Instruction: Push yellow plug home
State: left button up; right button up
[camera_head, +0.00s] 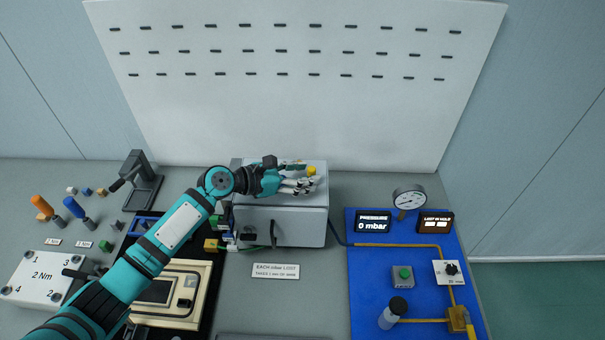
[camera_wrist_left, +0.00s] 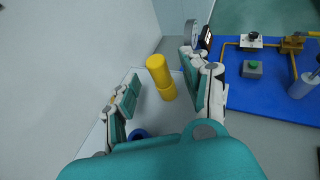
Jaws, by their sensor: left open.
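The yellow plug (camera_head: 311,170) stands on top of the grey box (camera_head: 285,228), towards its right side. In the left wrist view the yellow plug (camera_wrist_left: 160,75) is a cylinder with a wider upper part. My left gripper (camera_head: 307,181) is over the box top, close to the plug. In the left wrist view my left gripper (camera_wrist_left: 160,78) is open, with one finger on each side of the plug and visible gaps between. How deep the plug sits is hard to tell. My right gripper is not in view.
A blue round part (camera_wrist_left: 140,133) is partly hidden by my gripper. A blue board (camera_head: 372,290) with a gauge (camera_head: 409,197), displays and yellow pipes lies right of the box. Screwdrivers, a black stand (camera_head: 143,182) and a beige case (camera_head: 195,275) are left. A white panel (camera_head: 290,110) rises behind.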

pick_arm(q)
jog(key=v, duration=1.2)
jog(key=shift+s+f, duration=0.1)
jog(key=shift+f, duration=0.05)
